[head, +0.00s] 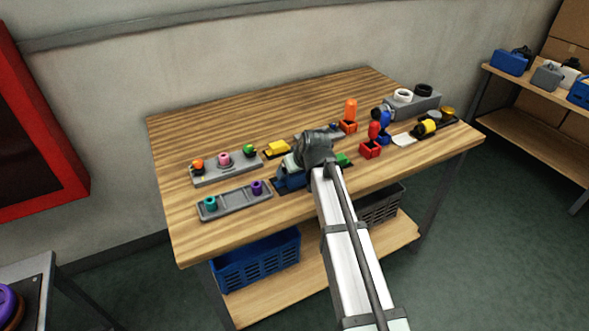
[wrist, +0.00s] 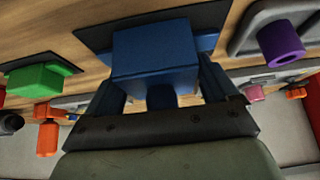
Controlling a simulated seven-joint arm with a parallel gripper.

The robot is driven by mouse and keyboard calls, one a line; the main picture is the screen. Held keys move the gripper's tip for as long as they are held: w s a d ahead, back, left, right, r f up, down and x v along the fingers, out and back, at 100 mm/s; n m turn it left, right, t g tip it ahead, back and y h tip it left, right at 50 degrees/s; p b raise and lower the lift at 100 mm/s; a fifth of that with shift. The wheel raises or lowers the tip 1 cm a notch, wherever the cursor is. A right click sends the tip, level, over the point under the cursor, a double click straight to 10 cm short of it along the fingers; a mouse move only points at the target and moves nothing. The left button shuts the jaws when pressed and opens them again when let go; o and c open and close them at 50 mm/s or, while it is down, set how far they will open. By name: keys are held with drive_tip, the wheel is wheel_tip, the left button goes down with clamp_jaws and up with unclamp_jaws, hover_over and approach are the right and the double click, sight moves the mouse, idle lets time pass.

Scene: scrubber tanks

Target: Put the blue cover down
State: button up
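The blue cover (wrist: 155,62) is a block with a short round knob, seen close up in the wrist view. My gripper (wrist: 160,88) has its two dark blue fingers along the block's two sides, with no clear gap, so it looks shut on it. A black pad (wrist: 92,36) lies on the wooden table just beyond the cover. In the head view my gripper (head: 291,173) is low over the table's front middle, and the cover is largely hidden there among blue parts. Whether the cover touches the pad cannot be told.
A green block (wrist: 40,82) stands beside it; a yellow block (head: 277,148) is behind. Grey trays (head: 236,205) with coloured knobs lie left. Red holders (head: 370,150) and a grey box (head: 425,104) stand right. The table's back left (head: 230,110) is clear.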

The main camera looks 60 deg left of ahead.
drive_tip(key=shift+o, duration=1)
drive_tip(key=shift+r, duration=0.15)
drive_tip(key=v, duration=1.2)
